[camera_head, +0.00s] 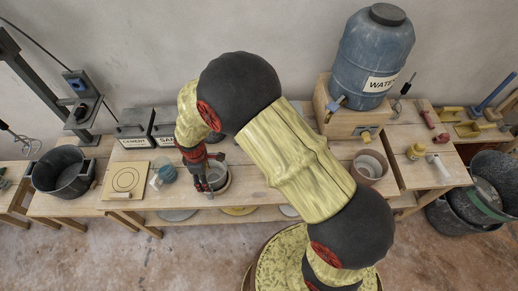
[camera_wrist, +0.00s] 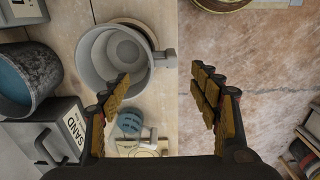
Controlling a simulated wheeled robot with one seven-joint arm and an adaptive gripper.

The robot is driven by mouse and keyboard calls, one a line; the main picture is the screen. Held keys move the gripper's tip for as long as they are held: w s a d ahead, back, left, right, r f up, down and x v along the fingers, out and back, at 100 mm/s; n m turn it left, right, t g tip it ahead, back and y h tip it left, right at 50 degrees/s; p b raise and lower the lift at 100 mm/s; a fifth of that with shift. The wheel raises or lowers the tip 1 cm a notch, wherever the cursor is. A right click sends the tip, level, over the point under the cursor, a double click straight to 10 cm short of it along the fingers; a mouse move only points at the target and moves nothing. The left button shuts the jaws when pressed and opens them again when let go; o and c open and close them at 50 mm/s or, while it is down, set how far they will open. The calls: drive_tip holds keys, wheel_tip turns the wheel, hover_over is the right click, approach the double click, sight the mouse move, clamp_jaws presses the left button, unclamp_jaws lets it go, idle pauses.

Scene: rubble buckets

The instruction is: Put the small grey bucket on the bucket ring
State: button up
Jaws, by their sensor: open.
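The small grey bucket (camera_head: 219,180) stands upright on the bench near its front edge. In the wrist view the grey bucket (camera_wrist: 95,62) shows its open top and a square tab on its right side. My gripper (camera_head: 206,187) is open and empty at the bucket. In the wrist view my gripper (camera_wrist: 160,92) has its left finger over the bucket's wall and its right finger over the floor, with the tab between them. Contact cannot be told.
A dark bucket (camera_head: 63,172) is at the left end. The cement box (camera_head: 133,127) and sand box (camera_head: 165,124) stand behind. A tan pot (camera_head: 369,168) is right of my arm.

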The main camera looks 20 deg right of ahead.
drive_tip(key=s+d+r+m+t, duration=0.1)
drive_tip(key=d+r+m, duration=0.3)
drive_tip(key=r, duration=0.8)
drive_tip(key=s+d+r+m+t, duration=0.15)
drive_tip(key=d+r, duration=0.45)
drive_tip(key=r, duration=0.6)
drive_tip(key=s+d+r+m+t, duration=0.1)
drive_tip(key=s+d+r+m, duration=0.3)
drive_tip(key=s+r, duration=0.2)
drive_tip(key=s+d+r+m+t, duration=0.2)
drive_tip(key=s+d+r+m, duration=0.2)
drive_tip(key=s+r, duration=0.3)
drive_tip(key=s+d, duration=0.1)
drive_tip(key=s, duration=0.3)
drive_tip(key=shift+r, duration=0.2)
drive_tip(key=shift+d, duration=0.1)
wheel_tip(320, 180, down, 12)
drive_tip(key=b, duration=1.1)
drive_tip(key=shift+r+b, duration=0.2)
drive_tip(key=shift+b, duration=0.1)
